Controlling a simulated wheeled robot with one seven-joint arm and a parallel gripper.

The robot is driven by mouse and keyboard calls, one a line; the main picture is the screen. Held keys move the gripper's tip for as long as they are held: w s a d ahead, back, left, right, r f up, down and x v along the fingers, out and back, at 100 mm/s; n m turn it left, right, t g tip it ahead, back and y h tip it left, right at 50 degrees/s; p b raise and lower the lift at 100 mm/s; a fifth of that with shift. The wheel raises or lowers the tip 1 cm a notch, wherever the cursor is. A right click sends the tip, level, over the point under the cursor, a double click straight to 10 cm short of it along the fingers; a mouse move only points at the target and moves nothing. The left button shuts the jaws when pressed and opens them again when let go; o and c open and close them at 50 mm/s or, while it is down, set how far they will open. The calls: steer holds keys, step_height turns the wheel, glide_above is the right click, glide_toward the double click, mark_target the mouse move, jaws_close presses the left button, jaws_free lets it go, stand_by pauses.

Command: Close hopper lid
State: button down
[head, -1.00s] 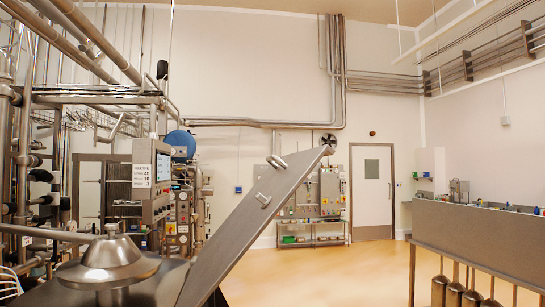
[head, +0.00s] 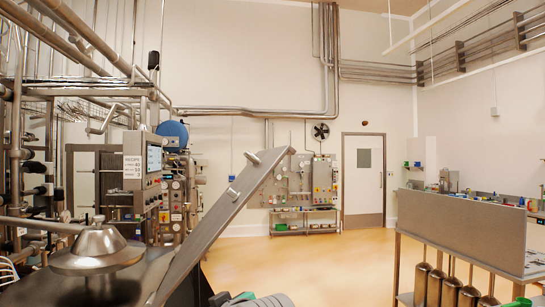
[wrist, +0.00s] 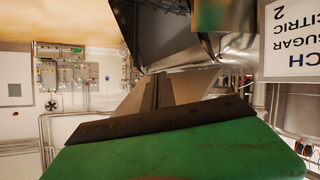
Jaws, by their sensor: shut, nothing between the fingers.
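The hopper lid (head: 222,226) is a flat grey metal plate, raised and steeply tilted, its upper end leaning right. It has two short pegs on its face. Its lower end meets the dark hopper top (head: 125,290) at the bottom of the head view. My gripper (head: 219,298) shows only partly at the bottom edge, right of the lid's lower part and apart from it in the picture. In the wrist view my gripper (wrist: 160,86) has a green body, a dark strip and grey fingers closed together, empty. Dark, shiny metal (wrist: 185,32) lies just past the fingertips; whether they touch cannot be told.
A metal cone-shaped fitting (head: 97,250) stands left of the lid. Pipes and a control panel (head: 153,158) fill the left. A metal bench (head: 462,240) with hanging cylinders stands right. Open floor (head: 330,260) lies between lid and bench.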

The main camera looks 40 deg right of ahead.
steer(key=s+d+r+n+t+h+p, duration=0.1)
steer(key=s+d+r, duration=0.15)
steer(key=r, duration=0.45)
steer(key=s+d+r+t+h, duration=0.1)
steer(key=s+d+r, duration=0.15)
steer(key=r, duration=0.35)
steer(key=s+d+r+n+t+h+p, duration=0.1)
steer(key=s+d+r+t, duration=0.15)
steer(key=r, duration=0.45)
steer(key=n+t+h+p, duration=0.1)
steer(key=n+t+p, duration=0.1)
steer(key=n, duration=0.2)
glide_toward(277, 158)
steer(key=a+r, duration=0.3)
steer(key=a, duration=0.2)
steer(key=p+x, duration=0.4)
steer(key=x, duration=0.6)
steer(key=shift+s+d+f+p, duration=0.8)
steer(key=shift+s+d+f, duration=0.3)
steer(key=shift+d+f, duration=0.3)
